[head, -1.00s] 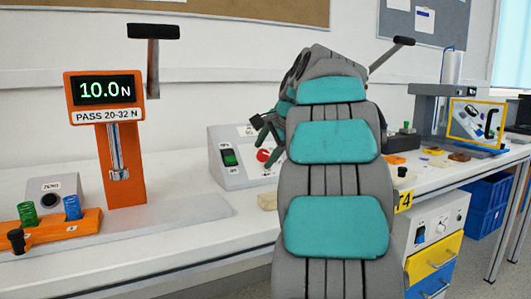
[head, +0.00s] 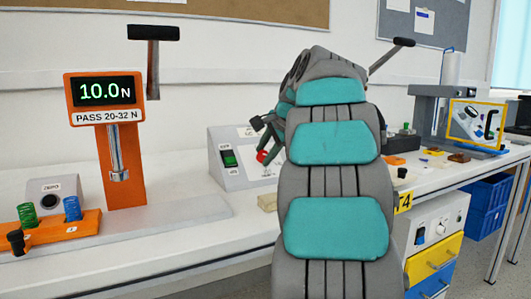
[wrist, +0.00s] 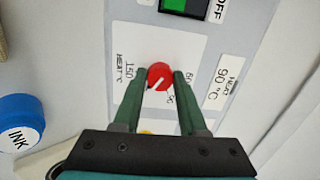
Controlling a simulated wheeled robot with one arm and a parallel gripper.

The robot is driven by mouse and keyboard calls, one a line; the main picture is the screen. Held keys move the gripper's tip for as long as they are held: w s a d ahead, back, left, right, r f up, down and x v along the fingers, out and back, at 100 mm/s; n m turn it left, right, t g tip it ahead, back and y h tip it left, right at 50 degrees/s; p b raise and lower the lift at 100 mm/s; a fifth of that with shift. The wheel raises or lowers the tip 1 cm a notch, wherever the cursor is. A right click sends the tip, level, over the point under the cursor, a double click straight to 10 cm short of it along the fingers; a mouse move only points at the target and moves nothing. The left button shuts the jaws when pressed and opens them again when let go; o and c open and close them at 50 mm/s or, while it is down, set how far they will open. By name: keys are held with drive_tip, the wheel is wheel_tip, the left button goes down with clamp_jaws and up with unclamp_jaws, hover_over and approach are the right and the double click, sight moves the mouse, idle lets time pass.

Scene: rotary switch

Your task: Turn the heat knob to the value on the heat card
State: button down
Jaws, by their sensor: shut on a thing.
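The red heat knob (wrist: 160,77) is on a white dial panel in the wrist view, with a white line across its face lying slantwise. A figure like 150 stands left of it and one like 80 right; other marks are partly hidden or blurred. My gripper (wrist: 160,74) is shut on the knob, a green finger on each side. In the head view the knob (head: 262,157) shows on the grey box (head: 232,178), beside my gripper's fingers.
A green rocker switch (wrist: 184,6) marked OFF is above the knob. A blue INK cap (wrist: 19,122) lies left in the wrist view.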

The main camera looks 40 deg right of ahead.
drive_tip(key=shift+a+n+p, duration=0.1)
drive_tip(key=shift+n+p, duration=0.2)
drive_tip(key=shift+p, duration=0.15)
drive_tip(key=shift+r+n+p, duration=0.1)
drive_tip(key=shift+n+p, duration=0.4)
drive_tip(key=shift+n, duration=0.8)
drive_tip(key=n, duration=0.2)
drive_tip(key=shift+f+n, duration=0.2)
drive_tip(key=shift+n, duration=0.2)
drive_tip(key=n+b, duration=0.1)
drive_tip(key=n, duration=0.4)
drive_tip(key=shift+r+n+g, duration=0.1)
drive_tip(key=shift+n+g, duration=0.2)
drive_tip(key=shift+g, duration=0.1)
drive_tip(key=shift+c, duration=2.3)
unclamp_jaws()
